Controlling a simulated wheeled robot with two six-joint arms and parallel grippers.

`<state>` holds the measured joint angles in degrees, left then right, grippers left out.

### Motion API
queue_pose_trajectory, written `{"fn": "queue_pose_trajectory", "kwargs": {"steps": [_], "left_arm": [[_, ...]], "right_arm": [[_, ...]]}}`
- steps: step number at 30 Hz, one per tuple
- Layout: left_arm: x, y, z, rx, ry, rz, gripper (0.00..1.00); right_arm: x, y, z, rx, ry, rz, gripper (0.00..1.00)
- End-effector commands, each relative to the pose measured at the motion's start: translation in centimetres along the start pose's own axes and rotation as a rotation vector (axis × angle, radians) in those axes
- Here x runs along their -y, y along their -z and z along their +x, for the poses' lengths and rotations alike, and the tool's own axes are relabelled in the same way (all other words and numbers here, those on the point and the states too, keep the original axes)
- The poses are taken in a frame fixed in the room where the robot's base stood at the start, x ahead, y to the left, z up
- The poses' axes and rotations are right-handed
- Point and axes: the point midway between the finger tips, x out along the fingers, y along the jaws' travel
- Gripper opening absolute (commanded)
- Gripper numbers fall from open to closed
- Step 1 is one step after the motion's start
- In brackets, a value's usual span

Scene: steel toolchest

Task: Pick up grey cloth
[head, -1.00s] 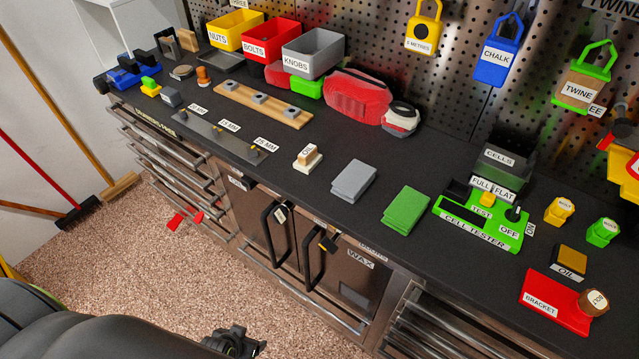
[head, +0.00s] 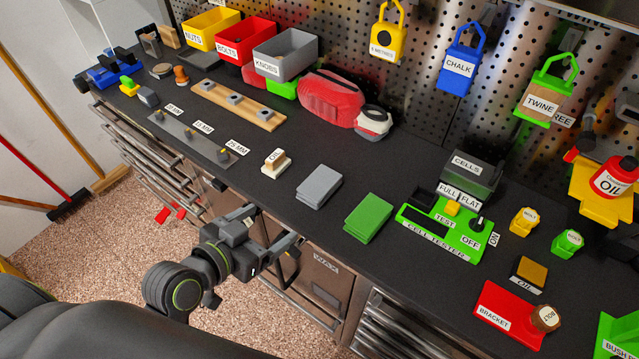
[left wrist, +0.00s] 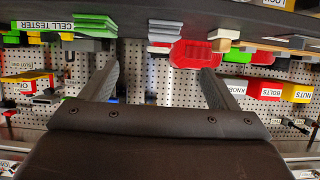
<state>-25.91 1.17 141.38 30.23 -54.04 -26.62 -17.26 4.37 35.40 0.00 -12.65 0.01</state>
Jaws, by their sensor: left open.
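The grey cloth (head: 319,187) lies folded flat on the dark worktop near its front edge. It also shows at the top of the left wrist view (left wrist: 165,30), which looks upside down. My left gripper (head: 273,224) is in front of the worktop's edge, to the lower left of the grey cloth and apart from it. Its two fingers are spread and empty; in the left wrist view the gap between the fingers (left wrist: 160,70) faces the bench and pegboard. My right gripper is in neither view.
A green cloth (head: 368,218) lies just right of the grey one. A small block on a white base (head: 277,163) stands to its left. The green cell tester (head: 445,228) is farther right. Behind the grey cloth is a red pouch (head: 331,98), with bare worktop between.

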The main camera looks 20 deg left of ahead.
Motion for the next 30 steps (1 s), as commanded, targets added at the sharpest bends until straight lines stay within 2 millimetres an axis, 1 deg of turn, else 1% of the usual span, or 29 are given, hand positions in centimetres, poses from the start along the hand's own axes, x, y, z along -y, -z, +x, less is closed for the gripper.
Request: {"fn": "queue_pose_trajectory", "kwargs": {"steps": [3,12,18,21,26,30], "left_arm": [[-0.1,0.3,1.7,-0.005,-0.002,-0.004,0.82],[0.0,0.3,7.2,-0.002,-0.003,-0.001,0.82],[0.0,0.3,10.2,-0.002,-0.001,0.000,0.82],[0.0,0.2,11.2,-0.001,-0.001,0.000,0.82],[0.1,0.1,11.8,-0.001,0.000,0.001,0.82],[0.2,0.3,12.7,-0.001,-0.001,0.001,0.82]], "right_arm": [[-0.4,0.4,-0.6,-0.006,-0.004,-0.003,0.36],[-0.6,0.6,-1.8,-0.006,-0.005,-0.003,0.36],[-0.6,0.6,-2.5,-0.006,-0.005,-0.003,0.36],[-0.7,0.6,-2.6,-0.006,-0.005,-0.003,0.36],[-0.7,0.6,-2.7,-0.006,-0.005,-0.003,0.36],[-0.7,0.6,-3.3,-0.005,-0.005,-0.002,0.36]]}}
